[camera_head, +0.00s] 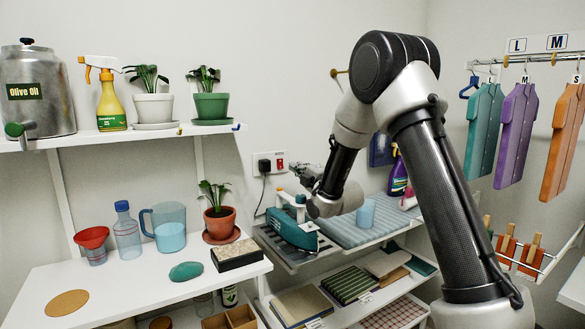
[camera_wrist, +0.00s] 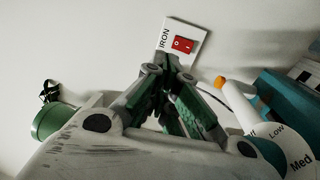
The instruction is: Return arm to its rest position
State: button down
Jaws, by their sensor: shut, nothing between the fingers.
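My arm reaches from the right side of the head view toward the wall above the ironing shelf. My gripper (camera_head: 302,169) is at its far end, just right of the wall plate and above the teal iron. In the wrist view my gripper (camera_wrist: 170,66) is shut and empty, with its fingers converging just below the plate. The white plate marked IRON (camera_wrist: 170,42) carries a red rocker switch (camera_wrist: 183,45). The red switch also shows in the head view (camera_head: 280,164). I cannot tell whether the fingertips touch the plate.
The teal iron (camera_head: 292,229) stands on the rack below my gripper. A light blue cup (camera_head: 366,214) and a purple spray bottle (camera_head: 397,175) are to the right. A potted plant (camera_head: 219,222) stands on the left shelf. Hanging garments (camera_head: 517,135) are at the far right.

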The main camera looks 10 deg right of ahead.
jog(key=shift+s+d+r, duration=0.1)
jog(key=shift+s+d, duration=0.05)
jog(key=shift+s, duration=0.4)
jog(key=s+d+r+m+g+h, duration=0.25)
jog(key=s+d+m, duration=0.25)
jog(key=s, duration=0.3)
jog(key=s+d+r+m+g+h, duration=0.2)
jog(key=s+d+m+g+h, duration=0.15)
jog(key=s+m, duration=0.35)
jog(key=s+d+f+m+g, duration=0.1)
jog(key=s+m+g, duration=0.1)
jog(key=s, duration=0.9)
jog(key=s+d+f+m+g, duration=0.2)
jog(key=s+m+g, duration=0.1)
jog(key=s, duration=0.8)
jog(key=s+d+f+m+g, duration=0.1)
jog(key=s+f+m+g, duration=0.1)
jog(key=s, duration=0.9)
jog(key=m+g, duration=0.1)
jog(key=m, duration=0.1)
jog(key=shift+s+d+f+m, duration=0.2)
jog(key=shift+d+m, duration=0.05)
jog(key=shift+m, duration=0.05)
